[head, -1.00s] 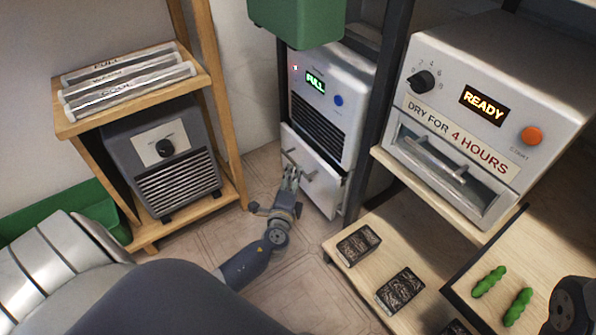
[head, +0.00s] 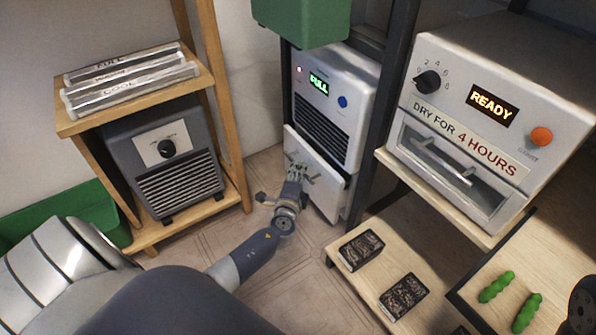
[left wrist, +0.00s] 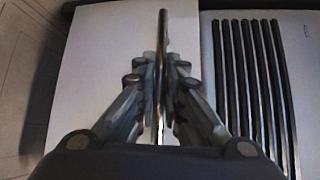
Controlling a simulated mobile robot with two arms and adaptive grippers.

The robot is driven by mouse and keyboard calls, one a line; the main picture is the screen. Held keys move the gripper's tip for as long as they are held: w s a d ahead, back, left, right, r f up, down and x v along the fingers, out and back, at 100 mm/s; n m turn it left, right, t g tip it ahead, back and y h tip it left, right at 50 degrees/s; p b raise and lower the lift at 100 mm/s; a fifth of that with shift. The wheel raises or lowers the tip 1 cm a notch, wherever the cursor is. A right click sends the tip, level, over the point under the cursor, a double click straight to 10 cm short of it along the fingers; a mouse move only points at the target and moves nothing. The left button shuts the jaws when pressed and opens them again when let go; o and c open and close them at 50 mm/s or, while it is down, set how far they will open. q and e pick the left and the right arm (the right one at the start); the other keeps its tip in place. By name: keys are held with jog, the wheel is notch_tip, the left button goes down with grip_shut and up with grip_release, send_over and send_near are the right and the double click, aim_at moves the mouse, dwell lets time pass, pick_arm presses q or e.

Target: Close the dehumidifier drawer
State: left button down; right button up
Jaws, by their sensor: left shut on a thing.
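The dehumidifier (head: 337,95) is a white unit with a dark vent grille, a blue button and a lit "FULL" display. Its white drawer (head: 328,193) is below the grille, with its front a little forward of the body. My left gripper (head: 297,173) is at the drawer front, shut on the drawer's bar handle. In the left wrist view the fingers (left wrist: 160,95) close around the dark handle bar (left wrist: 162,30), with the white drawer front (left wrist: 95,75) behind. A small part of my right arm shows at the lower right edge; its fingers are out of view.
A wooden shelf (head: 243,200) with a grey heater (head: 165,160) stands left. A drying oven (head: 490,110) reading "READY" is at right. Dark packets (head: 362,250) lie on a low board, and green pods (head: 497,287) on another. A green bin (head: 300,12) hangs above.

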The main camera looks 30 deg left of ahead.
aim_at(309, 163)
pick_arm(q)
jog(key=w, duration=0.1)
jog(key=w+d+b, duration=0.1)
jog(key=w, duration=0.1)
jog(key=shift+w+d+r, duration=0.1)
jog(key=shift+w+d, duration=0.05)
jog(key=shift+d, duration=0.05)
jog(key=c, duration=1.7)
grip_release()
jog(key=shift+w+d, duration=0.1)
jog(key=v, duration=1.2)
